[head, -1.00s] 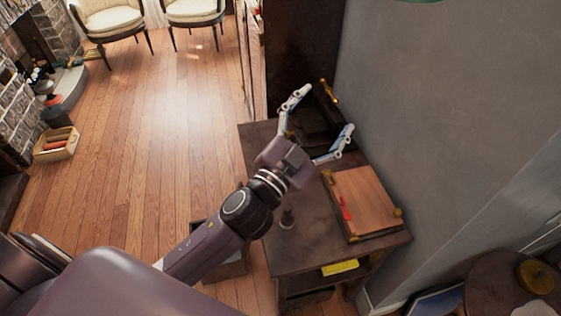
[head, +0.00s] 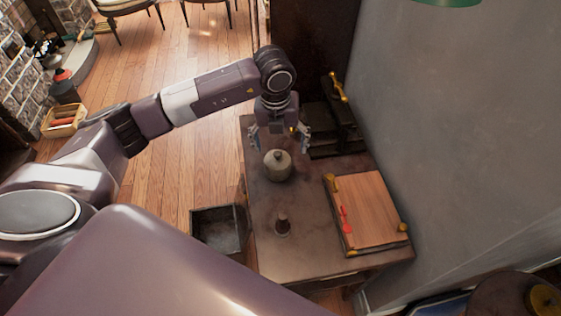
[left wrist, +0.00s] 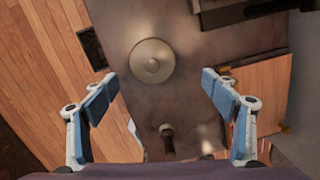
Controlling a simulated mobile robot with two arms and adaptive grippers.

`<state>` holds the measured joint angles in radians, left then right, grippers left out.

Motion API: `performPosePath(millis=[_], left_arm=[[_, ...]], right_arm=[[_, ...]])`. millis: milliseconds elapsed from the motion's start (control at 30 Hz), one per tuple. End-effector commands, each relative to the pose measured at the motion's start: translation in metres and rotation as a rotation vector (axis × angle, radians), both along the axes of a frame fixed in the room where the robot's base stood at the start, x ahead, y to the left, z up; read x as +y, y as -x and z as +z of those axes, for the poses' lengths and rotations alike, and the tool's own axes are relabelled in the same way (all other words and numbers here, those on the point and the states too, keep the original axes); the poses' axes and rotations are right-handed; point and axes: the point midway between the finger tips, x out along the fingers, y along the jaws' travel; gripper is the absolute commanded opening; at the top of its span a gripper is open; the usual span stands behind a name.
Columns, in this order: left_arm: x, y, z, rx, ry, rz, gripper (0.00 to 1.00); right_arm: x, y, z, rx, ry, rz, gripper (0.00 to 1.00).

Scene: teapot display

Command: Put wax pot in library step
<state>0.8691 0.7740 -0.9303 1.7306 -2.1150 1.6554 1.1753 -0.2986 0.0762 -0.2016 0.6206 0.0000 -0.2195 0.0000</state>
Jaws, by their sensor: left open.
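A round, lidded, grey-beige pot (head: 278,166), which looks like the wax pot, stands upright on the dark side table (head: 300,262). It also shows from above in the left wrist view (left wrist: 152,61). My left gripper (head: 278,143) points down over the pot, its fingers spread and nothing held. In the left wrist view the pot lies between and slightly beyond the open fingertips (left wrist: 160,86). A dark stepped piece with a brass handle (head: 341,124), perhaps the library step, stands at the back right of the table. My right gripper is not in view.
A small dark bottle-like item (head: 283,225) stands nearer on the table. A wooden board with brass corners and a red item (head: 370,208) lies at the right, by the grey wall. An open dark bin (head: 219,229) stands on the floor left of the table.

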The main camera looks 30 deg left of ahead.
Motion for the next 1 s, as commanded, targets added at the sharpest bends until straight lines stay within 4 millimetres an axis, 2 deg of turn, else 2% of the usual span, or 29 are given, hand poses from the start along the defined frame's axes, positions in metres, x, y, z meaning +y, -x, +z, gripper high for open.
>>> performPosePath(millis=[33,133,367,500,633,933,1000], left_arm=[[0.009,-0.001,0.001,0.003,-0.029,0.015,0.79],[0.018,-0.001,-0.005,0.009,-0.053,0.029,0.79],[0.017,-0.003,-0.03,0.009,-0.051,0.027,0.79],[0.013,-0.005,-0.051,0.011,-0.051,0.026,0.79],[0.014,-0.007,-0.069,0.009,-0.049,0.027,0.79],[0.014,-0.009,-0.075,0.006,-0.049,0.024,0.79],[0.014,-0.009,-0.075,0.006,-0.049,0.024,0.72]], right_arm=[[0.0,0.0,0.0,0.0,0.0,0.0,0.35],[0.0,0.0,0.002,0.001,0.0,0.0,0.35],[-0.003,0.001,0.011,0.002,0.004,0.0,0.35],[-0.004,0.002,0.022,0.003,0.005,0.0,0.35],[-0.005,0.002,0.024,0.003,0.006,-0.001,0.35],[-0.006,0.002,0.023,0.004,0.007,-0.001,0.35],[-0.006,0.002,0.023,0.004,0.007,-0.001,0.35]])
